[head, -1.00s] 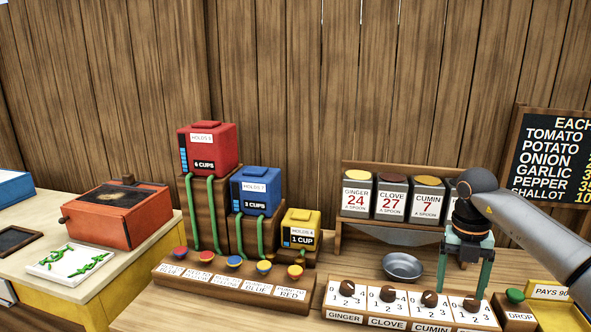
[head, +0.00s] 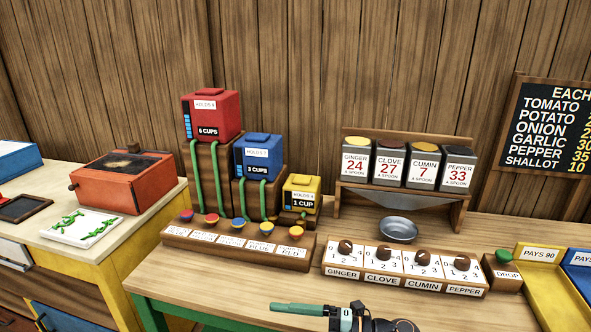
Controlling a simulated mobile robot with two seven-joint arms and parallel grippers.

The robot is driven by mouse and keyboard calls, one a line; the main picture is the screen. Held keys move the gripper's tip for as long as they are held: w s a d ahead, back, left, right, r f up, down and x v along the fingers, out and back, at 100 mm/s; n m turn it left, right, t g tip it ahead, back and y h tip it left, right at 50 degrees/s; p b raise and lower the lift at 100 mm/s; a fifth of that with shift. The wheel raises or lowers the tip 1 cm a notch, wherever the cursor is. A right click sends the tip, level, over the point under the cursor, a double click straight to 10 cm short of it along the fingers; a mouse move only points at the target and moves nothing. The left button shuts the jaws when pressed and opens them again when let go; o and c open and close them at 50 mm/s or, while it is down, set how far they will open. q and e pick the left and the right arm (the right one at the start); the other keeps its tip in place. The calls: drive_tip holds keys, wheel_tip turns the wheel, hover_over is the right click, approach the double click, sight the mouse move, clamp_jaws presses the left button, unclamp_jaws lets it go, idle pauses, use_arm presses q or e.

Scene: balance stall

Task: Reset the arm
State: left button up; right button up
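My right gripper (head: 312,309) shows low at the bottom centre of the head view, in front of the stall table's front part. Its green finger points left and its dark wrist runs off the bottom edge. It appears turned side-on, so the gap between its fingers cannot be made out. Nothing is seen held in it. My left gripper is not in view.
The spice dial panel (head: 404,273), metal bowl (head: 398,229) and spice rack (head: 401,198) stand behind. The button panel (head: 237,243) and red (head: 213,116), blue (head: 259,157) and yellow (head: 302,194) containers are left. Yellow tray (head: 540,280) is right. The table front (head: 235,290) is clear.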

drive_tip(key=s+d+f+m+t+h, duration=0.4)
drive_tip(key=d+f+m+t+h, duration=0.75)
drive_tip(key=m, duration=1.05)
drive_tip(key=s+d+f+m+g+h, duration=0.1)
drive_tip(key=s+d+f+m+g, duration=0.1)
drive_tip(key=s+f, duration=0.4)
drive_tip(key=s+d+f+m+g+h, duration=0.2)
drive_tip(key=s+d+f, duration=0.3)
drive_tip(key=s, duration=0.3)
drive_tip(key=shift+s+d+f+m+g, duration=0.15)
drive_tip(key=shift+s+f+m+g, duration=0.25)
drive_tip(key=shift+m+g, duration=0.35)
drive_tip(key=shift+r, duration=0.1)
